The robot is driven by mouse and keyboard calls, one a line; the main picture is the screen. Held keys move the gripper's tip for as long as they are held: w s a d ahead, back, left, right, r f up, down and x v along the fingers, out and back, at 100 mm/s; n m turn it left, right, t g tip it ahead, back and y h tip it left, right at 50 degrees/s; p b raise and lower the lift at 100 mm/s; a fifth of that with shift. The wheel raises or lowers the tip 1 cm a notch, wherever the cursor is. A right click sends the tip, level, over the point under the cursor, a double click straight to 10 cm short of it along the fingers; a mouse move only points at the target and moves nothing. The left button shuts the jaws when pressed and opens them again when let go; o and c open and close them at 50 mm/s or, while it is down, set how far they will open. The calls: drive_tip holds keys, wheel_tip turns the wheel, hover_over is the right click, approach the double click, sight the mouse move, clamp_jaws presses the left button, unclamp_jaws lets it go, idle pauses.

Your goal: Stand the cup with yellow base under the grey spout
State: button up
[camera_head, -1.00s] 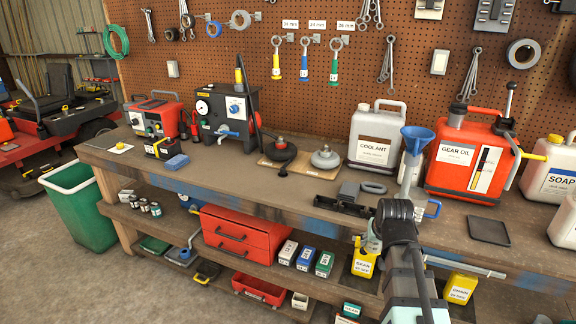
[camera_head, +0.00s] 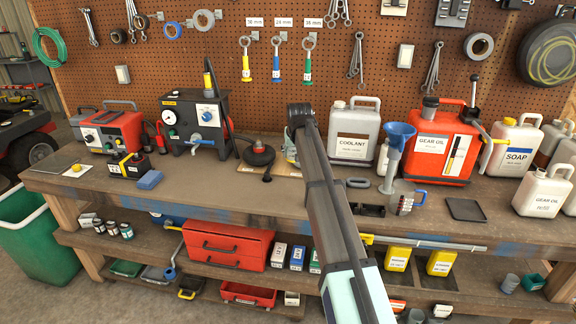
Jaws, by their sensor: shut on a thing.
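My gripper (camera_head: 291,146) is up over the bench, in front of the pegboard and left of the coolant jug. It is mostly hidden behind my own arm. It is shut on a small grey-green thing, of which only a sliver shows at the left of the wrist. I cannot make out its base. No cup with a yellow base shows clearly elsewhere. I cannot pick out a grey spout for certain. The black machine (camera_head: 180,112) with a gauge and a blue tap (camera_head: 203,141) stands left of my gripper.
The bench front (camera_head: 215,190) left of my arm is clear.

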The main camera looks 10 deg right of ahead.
wheel_tip(320, 180, up, 4)
drive_tip(key=f+p, duration=0.1)
hover_over(289, 180)
drive_tip(key=s, duration=0.3)
drive_tip(key=f+p, duration=0.1)
drive_tip(key=f, duration=0.5)
drive_tip(key=f+p, duration=0.2)
drive_tip(key=f, duration=0.5)
drive_tip(key=f+p, duration=0.2)
drive_tip(key=f, duration=0.4)
drive_tip(key=shift+w+f, duration=0.15)
drive_tip(key=shift+w, duration=0.2)
drive_tip(key=shift+f, duration=0.1)
drive_tip(key=o, duration=1.1)
drive_tip(key=shift+o, duration=0.2)
drive_tip(key=shift+r, duration=0.25)
drive_tip(key=b+v, duration=0.3)
drive_tip(key=v, duration=0.7)
drive_tip(key=shift+s+r, duration=0.2)
drive_tip(key=shift+s, duration=0.1)
drive_tip(key=shift+o, duration=0.5)
drive_tip(key=shift+s+r, duration=0.25)
drive_tip(key=shift+r, duration=0.3)
